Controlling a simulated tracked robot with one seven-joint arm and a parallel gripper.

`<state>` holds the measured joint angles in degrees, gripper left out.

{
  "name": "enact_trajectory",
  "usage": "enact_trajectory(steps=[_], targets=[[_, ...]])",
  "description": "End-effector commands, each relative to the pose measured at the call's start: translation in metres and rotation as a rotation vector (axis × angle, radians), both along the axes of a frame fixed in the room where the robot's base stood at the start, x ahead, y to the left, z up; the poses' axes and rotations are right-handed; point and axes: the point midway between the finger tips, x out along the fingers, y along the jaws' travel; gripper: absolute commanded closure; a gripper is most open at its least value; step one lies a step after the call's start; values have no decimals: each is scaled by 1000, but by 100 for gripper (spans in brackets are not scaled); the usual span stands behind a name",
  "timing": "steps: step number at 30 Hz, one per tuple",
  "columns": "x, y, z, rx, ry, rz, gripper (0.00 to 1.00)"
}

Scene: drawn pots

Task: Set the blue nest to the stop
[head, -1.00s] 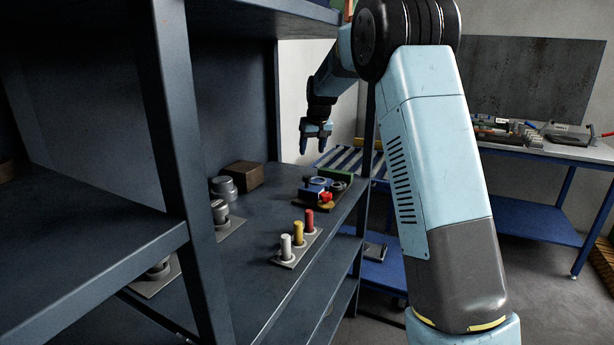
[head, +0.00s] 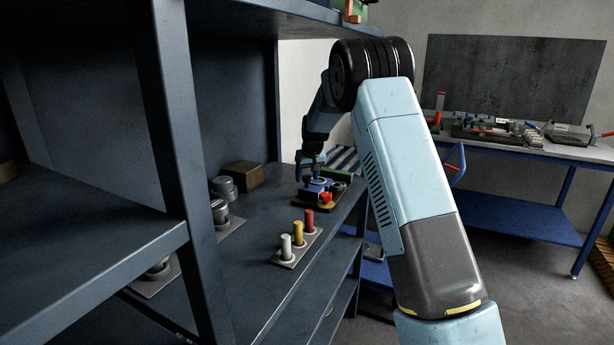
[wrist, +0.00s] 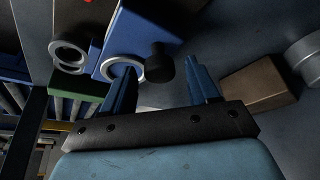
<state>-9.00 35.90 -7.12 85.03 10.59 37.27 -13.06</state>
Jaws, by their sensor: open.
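The blue nest (head: 318,186), a blue block with a pale ring on top, sits on a dark fixture on the shelf. In the wrist view the blue nest (wrist: 142,28) is at the top, with a dark round knob (wrist: 160,66) beside its ring. My gripper (head: 309,178) is open just over the nest. In the wrist view my gripper (wrist: 163,72) has its fingers on either side of the knob; I cannot tell whether they touch it. A green block (head: 338,174) stands at the fixture's far end. Which part is the stop is unclear.
A red knob (head: 327,197) is at the fixture's near side. A plate with white, yellow and red pegs (head: 297,238) stands nearer. A brown box (head: 243,174) and a grey round part (head: 223,188) are to the left. A shelf post (head: 188,170) rises nearer me.

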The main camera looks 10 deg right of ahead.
Motion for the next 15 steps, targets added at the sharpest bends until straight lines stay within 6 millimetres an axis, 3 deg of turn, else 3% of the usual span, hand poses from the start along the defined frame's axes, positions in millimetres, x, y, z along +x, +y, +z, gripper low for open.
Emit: enact_trajectory(steps=[8, 15], targets=[[0, 0, -1, 0, 0, 0, 40], [0, 0, -1, 0, 0, -1, 62]])
